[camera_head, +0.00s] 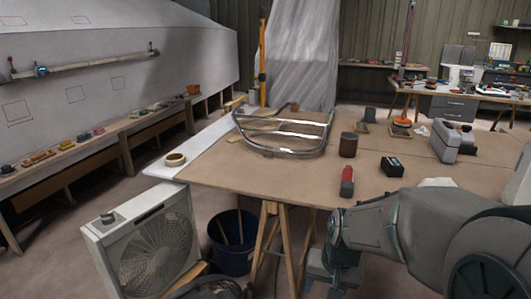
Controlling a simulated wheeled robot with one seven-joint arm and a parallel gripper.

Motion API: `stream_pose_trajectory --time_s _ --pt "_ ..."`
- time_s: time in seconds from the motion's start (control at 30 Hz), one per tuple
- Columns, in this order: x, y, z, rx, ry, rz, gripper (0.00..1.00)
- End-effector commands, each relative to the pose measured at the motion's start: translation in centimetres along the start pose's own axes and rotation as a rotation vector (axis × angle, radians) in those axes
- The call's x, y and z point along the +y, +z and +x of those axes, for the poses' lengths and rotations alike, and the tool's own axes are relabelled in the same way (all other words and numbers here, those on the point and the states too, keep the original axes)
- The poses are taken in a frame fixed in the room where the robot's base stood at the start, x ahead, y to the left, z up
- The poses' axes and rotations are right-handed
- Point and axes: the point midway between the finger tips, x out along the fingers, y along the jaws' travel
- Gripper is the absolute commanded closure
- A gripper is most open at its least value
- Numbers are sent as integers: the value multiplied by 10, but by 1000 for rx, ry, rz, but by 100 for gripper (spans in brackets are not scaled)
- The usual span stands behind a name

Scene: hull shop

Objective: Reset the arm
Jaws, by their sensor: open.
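My arm reaches in from the lower right, and my gripper (331,282) hangs low in front of the near edge of the worktable (240,180). It points down, is open, and I see nothing held in it. Its fingertips are small and partly cut off by the bottom of the picture. A red and dark cylinder (347,183) stands near the table edge, above and behind my wrist.
A box fan (150,245), dark bucket (232,243) and trestle leg (264,240) stand left of my gripper.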

Motion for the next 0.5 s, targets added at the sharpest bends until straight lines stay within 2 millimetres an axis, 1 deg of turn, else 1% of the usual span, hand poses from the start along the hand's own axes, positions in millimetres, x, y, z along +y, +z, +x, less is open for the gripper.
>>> stream_pose_trajectory --time_s 0.03,0.2,0.3,0.33,0.4,0.5 --pt "-1 5 -40 16 2 -26 46" --pt "2 29 -115 50 22 -108 46" --pt "6 44 -152 69 39 -150 46" --pt "7 48 -161 74 45 -162 46" --pt "9 56 -178 84 57 -186 46" --pt "12 64 -195 94 71 -208 46"
